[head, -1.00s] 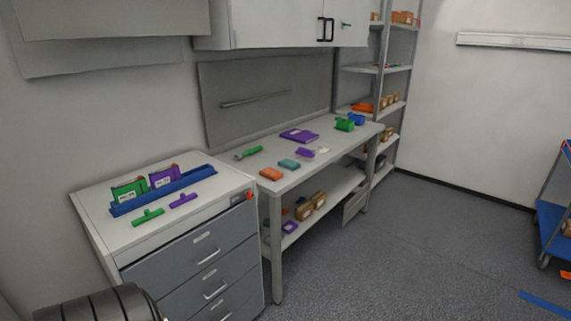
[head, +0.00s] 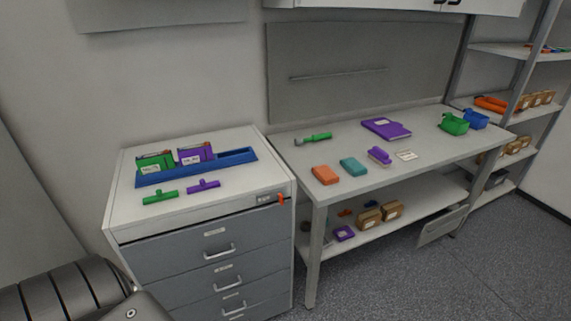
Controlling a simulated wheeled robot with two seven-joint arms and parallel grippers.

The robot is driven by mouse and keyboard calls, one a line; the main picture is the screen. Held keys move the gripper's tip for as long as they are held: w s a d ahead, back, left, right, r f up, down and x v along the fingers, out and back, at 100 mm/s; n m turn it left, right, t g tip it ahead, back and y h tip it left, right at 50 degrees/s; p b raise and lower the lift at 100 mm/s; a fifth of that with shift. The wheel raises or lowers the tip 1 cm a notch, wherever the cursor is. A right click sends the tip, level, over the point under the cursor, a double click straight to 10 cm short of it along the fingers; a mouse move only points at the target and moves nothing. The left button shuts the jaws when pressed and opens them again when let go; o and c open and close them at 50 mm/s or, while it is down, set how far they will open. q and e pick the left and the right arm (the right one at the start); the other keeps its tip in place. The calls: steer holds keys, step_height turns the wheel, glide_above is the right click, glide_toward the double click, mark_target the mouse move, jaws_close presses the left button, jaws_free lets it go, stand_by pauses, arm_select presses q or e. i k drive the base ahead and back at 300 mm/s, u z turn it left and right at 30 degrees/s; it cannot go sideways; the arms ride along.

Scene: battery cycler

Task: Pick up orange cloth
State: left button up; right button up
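A small orange block-like item (head: 325,175), which looks like the folded orange cloth, lies flat on the workbench (head: 300,150) near its front left corner. A teal folded item (head: 353,167) lies just to its right, a small gap apart. Neither gripper shows in the head view. Only a dark part of my own arm is at the bottom left. Nothing touches the orange cloth.
A drawer cabinet (head: 215,245) stands left of the bench, with a blue tray (head: 237,160) and green and purple items on top. A purple binder (head: 386,128), purple brush (head: 379,155) and green bin (head: 454,123) are on the bench. Floor (head: 400,285) in front is clear.

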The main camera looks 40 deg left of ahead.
mark_target(326, 175)
steer(key=u, duration=1)
steer(key=i, duration=0.95)
steer(key=u, duration=0.9)
